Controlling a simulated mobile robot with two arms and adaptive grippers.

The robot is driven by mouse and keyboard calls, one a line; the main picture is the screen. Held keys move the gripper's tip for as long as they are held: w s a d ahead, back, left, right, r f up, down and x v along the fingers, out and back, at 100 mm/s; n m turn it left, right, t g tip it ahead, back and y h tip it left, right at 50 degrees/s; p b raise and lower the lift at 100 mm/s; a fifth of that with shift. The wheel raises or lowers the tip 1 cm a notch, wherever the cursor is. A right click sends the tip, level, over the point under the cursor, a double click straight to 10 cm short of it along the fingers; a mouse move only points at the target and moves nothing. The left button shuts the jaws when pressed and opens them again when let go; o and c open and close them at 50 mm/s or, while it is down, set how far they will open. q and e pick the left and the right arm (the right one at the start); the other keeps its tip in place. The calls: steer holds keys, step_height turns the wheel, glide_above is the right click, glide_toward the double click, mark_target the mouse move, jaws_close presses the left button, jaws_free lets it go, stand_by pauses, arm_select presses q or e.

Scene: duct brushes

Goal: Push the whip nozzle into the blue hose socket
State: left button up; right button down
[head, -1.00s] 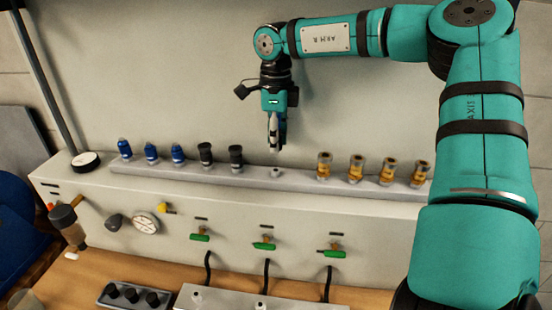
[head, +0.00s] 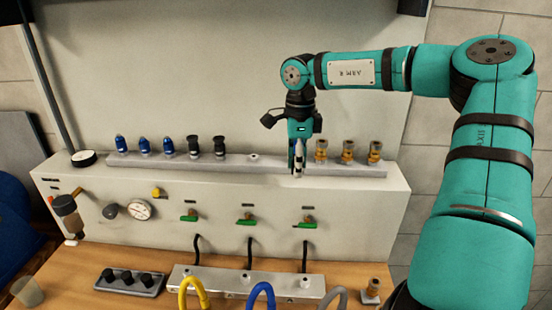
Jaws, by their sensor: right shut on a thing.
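My right gripper (head: 298,168) is in front of the rear rail, near its brass-coloured nozzles. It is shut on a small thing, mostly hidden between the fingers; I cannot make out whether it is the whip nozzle. On the rail (head: 238,162) stand blue nozzles (head: 143,145), two black nozzles (head: 194,147), a bare peg (head: 253,157) and brass-coloured nozzles (head: 347,152). A blue hose (head: 261,295) loops up at the bottom edge, in front of the metal manifold (head: 225,284). I cannot make out its socket. My left gripper is not in view.
The panel front carries green valve handles (head: 247,218) and a gauge (head: 139,210). A yellow hose (head: 192,290) and a grey hose (head: 331,298) flank the blue one. A dark tray (head: 129,283) and a brass-coloured fitting (head: 372,289) are on the wooden bench.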

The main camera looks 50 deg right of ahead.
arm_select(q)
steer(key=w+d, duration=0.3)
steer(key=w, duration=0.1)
arm_select(e)
steer(key=s+a+f+n+b, duration=0.1)
steer(key=s+a+f+n, duration=0.2)
steer(key=f, duration=0.4)
steer(key=s+a+f+n+b, duration=0.1)
steer(key=s+f+n, duration=0.1)
steer(key=s+f, duration=0.4)
arm_select(q)
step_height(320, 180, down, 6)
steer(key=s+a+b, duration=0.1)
steer(key=b, duration=0.3)
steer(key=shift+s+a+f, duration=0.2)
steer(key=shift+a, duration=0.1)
arm_select(e)
steer(key=w+a+f+n, duration=0.1)
steer(key=a+f+n, duration=0.3)
steer(key=a+n, duration=0.7)
steer(key=w+a+f+n, duration=0.1)
steer(key=a+f+n, duration=0.3)
steer(key=a+n, duration=0.7)
steer(key=a, duration=0.5)
steer(key=shift+w+n, duration=0.25)
steer(key=shift+n, duration=0.05)
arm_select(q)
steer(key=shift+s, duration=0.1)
